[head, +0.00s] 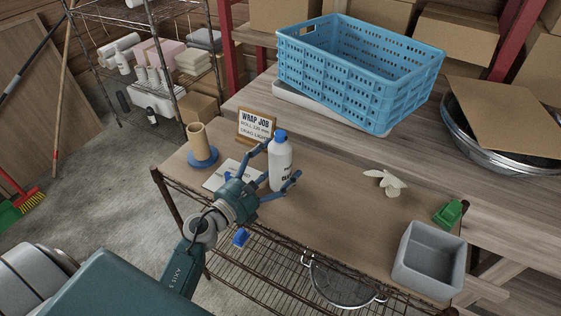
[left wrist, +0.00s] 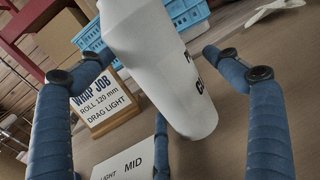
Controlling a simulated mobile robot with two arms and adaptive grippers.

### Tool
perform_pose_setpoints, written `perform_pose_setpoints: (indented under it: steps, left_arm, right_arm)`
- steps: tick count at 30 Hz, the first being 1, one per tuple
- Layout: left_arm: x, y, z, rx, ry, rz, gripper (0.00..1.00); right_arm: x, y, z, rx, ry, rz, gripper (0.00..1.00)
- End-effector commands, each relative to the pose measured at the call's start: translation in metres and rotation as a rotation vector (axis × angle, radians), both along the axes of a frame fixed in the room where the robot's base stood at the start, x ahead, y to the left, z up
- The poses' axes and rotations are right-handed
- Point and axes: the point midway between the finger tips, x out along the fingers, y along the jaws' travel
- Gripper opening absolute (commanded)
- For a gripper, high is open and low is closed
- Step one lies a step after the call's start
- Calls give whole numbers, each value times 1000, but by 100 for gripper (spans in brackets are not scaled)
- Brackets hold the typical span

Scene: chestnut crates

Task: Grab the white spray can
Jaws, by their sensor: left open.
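The white spray can (head: 281,168) has a blue cap and dark lettering, and stands upright on the brown table near its left part. My left gripper (head: 272,172), with blue fingers, is open, with fingers reaching on both sides of the can. In the left wrist view, the can's white body (left wrist: 165,65) lies between the spread fingers, with visible gaps at the sides. Its cap is out of that view. No clear contact shows. My right gripper is in neither view.
Behind the can stands a "WRAP JOB" sign (head: 256,127). Left are a cardboard roll on a blue base (head: 202,158) and a white card (head: 219,175). Right are a pale petal-shaped item (head: 386,182), a green item (head: 448,213) and a grey bin (head: 430,262). A blue crate (head: 340,85) sits behind.

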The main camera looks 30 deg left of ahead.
Motion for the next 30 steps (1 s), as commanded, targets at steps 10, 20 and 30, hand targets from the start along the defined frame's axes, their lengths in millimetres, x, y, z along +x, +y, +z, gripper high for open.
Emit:
perform_pose_setpoints:
  steps: [10,20,30]
  left_arm:
    - [0,0,-1,0,1,0,62]
    - [0,0,1,0,-2,0,27]
    - [0,1,23,4,-3,0,27]
  right_arm:
    - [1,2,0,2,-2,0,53]
    - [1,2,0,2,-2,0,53]
    - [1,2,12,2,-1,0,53]
